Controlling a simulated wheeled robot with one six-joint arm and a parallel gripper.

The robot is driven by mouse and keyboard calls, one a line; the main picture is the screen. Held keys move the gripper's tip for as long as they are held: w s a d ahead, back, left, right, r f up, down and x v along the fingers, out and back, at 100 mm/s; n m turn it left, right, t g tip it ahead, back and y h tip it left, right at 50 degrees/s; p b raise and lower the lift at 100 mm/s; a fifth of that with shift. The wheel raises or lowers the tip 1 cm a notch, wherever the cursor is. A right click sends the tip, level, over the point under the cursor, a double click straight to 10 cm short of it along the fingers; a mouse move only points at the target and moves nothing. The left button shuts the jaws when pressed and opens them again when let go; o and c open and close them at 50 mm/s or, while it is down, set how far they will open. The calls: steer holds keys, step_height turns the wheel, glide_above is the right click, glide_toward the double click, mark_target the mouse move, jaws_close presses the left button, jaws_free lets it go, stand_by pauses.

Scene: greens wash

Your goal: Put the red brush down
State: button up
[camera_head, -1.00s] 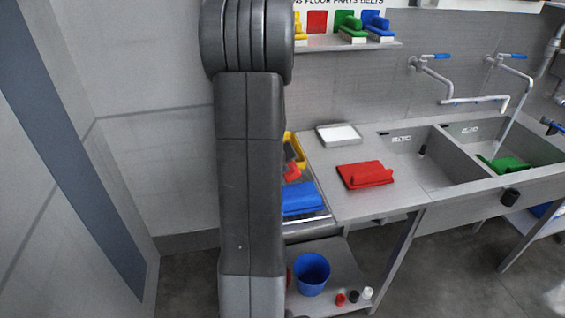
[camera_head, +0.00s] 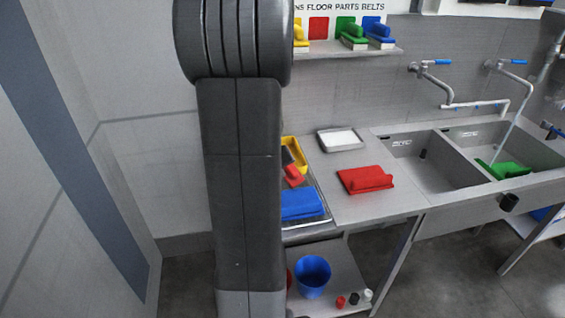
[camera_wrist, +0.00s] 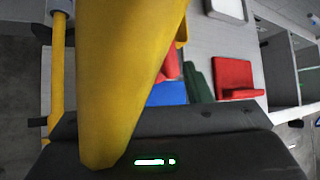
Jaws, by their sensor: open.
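A red flat piece with a raised, block-like ridge (camera_head: 365,179) lies on the steel counter (camera_head: 375,211), left of the sinks. It also shows in the wrist view (camera_wrist: 234,77); I cannot tell whether it is the red brush. A smaller red item (camera_head: 293,175) lies by the tray at the counter's left end, partly behind my arm. My gripper (camera_wrist: 165,140) is open; its dark housing fills the bottom of the wrist view. A large yellow form (camera_wrist: 125,75) stands close before that camera and hides much; what it is cannot be told. The head view hides my gripper.
A blue piece (camera_head: 301,204) lies left of the red one. A grey tray with a white inside (camera_head: 339,139) stands behind. Yellow, green (camera_head: 352,35) and blue brushes sit on a wall shelf. A green piece (camera_head: 503,169) is in the right sink. The left sink looks empty.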

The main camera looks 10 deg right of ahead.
steer(key=p+v, duration=0.1)
steer(key=v, duration=0.4)
steer(key=shift+o, duration=0.4)
steer(key=shift+w+f, duration=0.1)
